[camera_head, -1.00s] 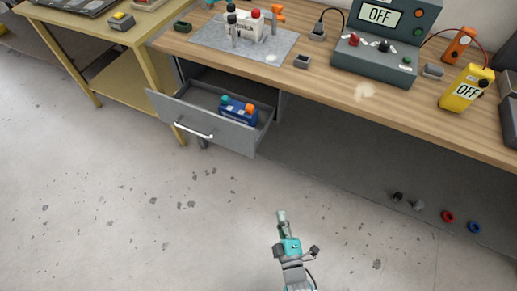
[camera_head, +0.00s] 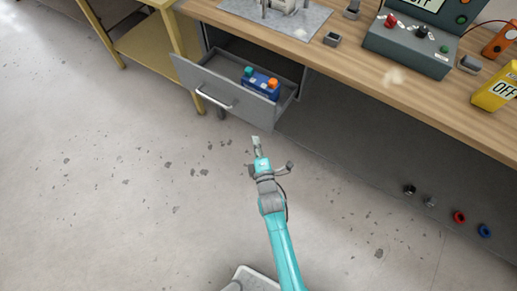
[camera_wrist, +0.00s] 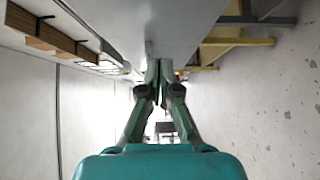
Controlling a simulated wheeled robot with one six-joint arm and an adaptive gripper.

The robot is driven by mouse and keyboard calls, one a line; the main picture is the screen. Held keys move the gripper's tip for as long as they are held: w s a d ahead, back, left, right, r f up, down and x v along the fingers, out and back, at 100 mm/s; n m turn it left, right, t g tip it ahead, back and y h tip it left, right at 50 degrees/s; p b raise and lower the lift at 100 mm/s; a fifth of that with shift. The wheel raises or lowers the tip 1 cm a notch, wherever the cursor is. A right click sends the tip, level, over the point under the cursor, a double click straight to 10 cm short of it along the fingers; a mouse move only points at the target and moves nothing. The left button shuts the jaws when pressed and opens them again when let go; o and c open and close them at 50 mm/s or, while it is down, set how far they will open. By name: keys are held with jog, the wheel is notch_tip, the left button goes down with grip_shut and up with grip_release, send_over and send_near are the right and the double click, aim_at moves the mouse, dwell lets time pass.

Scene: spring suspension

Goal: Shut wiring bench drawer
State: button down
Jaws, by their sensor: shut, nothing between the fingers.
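The wiring bench drawer (camera_head: 232,112) is pulled out from under the wooden bench top, at the upper left of the head view. Its grey front has a pale bar handle (camera_head: 213,98). My gripper (camera_head: 256,141) is shut and empty, below and to the right of the drawer front in the picture, apart from the handle. In the wrist view my fingertips (camera_wrist: 159,66) are together in front of a grey surface, perhaps the drawer; I cannot tell whether they touch it.
The bench top (camera_head: 350,68) carries a grey control unit (camera_head: 407,50) and a yellow meter (camera_head: 495,93). A yellow table (camera_head: 150,45) stands to the left of the drawer. Several small connectors lie under the bench at right. The floor in front of the drawer is clear.

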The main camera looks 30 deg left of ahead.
aim_at(258, 116)
jog(key=shift+w+a, duration=0.4)
jog(key=shift+w, duration=0.8)
jog(key=shift+w+a, duration=0.45)
jog(key=shift+w, duration=0.8)
jog(key=shift+w+a, duration=0.4)
jog(key=shift+w, duration=0.8)
jog(key=shift+w, duration=0.15)
